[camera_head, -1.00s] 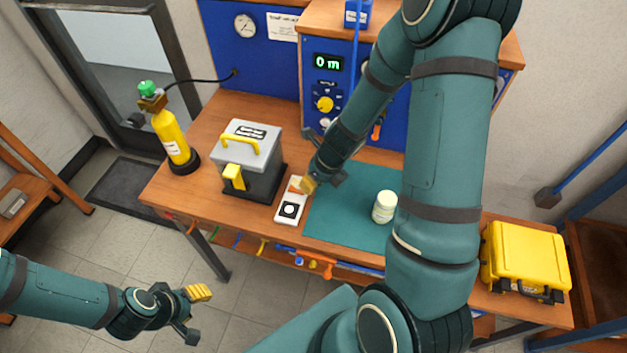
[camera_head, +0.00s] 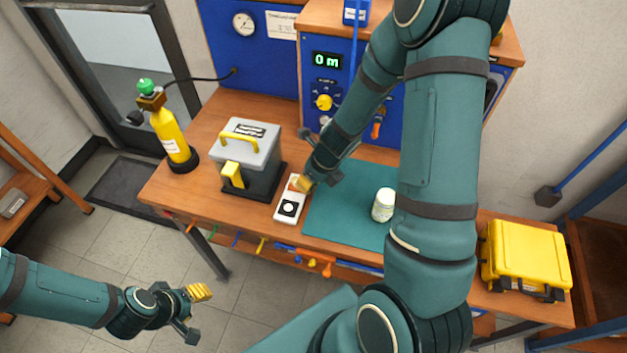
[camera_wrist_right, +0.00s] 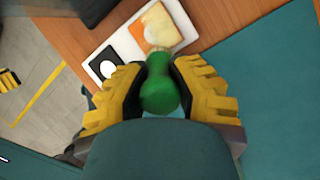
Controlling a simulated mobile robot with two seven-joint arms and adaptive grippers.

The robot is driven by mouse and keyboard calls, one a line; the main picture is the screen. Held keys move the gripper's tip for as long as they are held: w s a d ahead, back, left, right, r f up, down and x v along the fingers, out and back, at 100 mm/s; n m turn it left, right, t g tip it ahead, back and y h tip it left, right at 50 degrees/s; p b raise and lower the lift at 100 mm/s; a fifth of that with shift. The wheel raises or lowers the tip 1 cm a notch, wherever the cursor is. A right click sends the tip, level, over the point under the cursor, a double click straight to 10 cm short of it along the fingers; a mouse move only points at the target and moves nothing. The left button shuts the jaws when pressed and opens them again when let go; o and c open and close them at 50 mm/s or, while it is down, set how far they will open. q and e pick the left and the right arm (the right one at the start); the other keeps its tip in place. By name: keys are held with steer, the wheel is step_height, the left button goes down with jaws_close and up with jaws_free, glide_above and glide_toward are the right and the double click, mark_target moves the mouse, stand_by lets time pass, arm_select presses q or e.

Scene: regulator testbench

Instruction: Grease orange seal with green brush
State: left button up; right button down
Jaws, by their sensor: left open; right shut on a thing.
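The green brush (camera_wrist_right: 160,88) is between the yellow fingers of my right gripper (camera_wrist_right: 160,95) in the right wrist view. Its pale bristle end lies over the orange square of the white tray (camera_wrist_right: 97,41), and the seal there is mostly covered. I cannot tell if the bristles touch it. In the head view the white tray (camera_head: 281,215) lies left of the teal mat, and my right gripper (camera_head: 305,184) is over its far end. The brush is not clear there. My left gripper (camera_head: 201,310) is open and empty, off the bench at the lower left.
A white jar (camera_head: 384,206) stands on the teal mat (camera_head: 335,218). A grey box with yellow handles (camera_head: 251,150) stands left of the tray. A yellow gas cylinder (camera_head: 170,135) is at the bench's left end, a yellow case (camera_head: 525,257) at the right.

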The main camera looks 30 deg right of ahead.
steer(key=shift+w+a+r+p, duration=0.1)
steer(key=shift+w+a+p, duration=0.35)
steer(key=shift+w+a, duration=0.6)
steer(key=shift+w+a+r+p, duration=0.1)
steer(key=shift+w+a+p, duration=0.75)
steer(key=shift+w, duration=0.2)
steer(key=shift+s+d+b, duration=0.3)
steer(key=shift+s+d, duration=0.05)
steer(key=shift+d, duration=0.05)
steer(key=shift+s+d+b, duration=0.3)
steer(key=shift+s+d, duration=0.45)
steer(key=shift+s, duration=0.15)
steer(key=shift+s+d+b, duration=0.5)
steer(key=shift+s+d, duration=0.5)
steer(key=shift+s, duration=0.15)
